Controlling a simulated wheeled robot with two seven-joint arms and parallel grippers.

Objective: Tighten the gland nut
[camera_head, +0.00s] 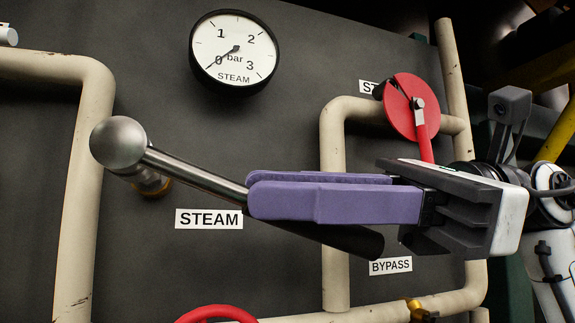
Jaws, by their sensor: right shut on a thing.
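A steel lever with a ball-shaped end (119,143) runs down to the right across the panel and ends in a black grip (345,240). My right gripper (254,194), with purple fingers, comes in from the right and is shut on the lever's rod between the ball and the grip. A small brass fitting (153,186) shows partly behind the ball end; it may be the gland nut, but most of it is hidden. My left gripper is not in view.
A dark panel (270,130) carries cream pipes (75,190), a steam gauge (234,52) near zero, and STEAM (209,219) and BYPASS (390,266) labels. A red disc with a red handle (412,107) stands above my gripper. A red wheel (215,314) shows at the bottom edge.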

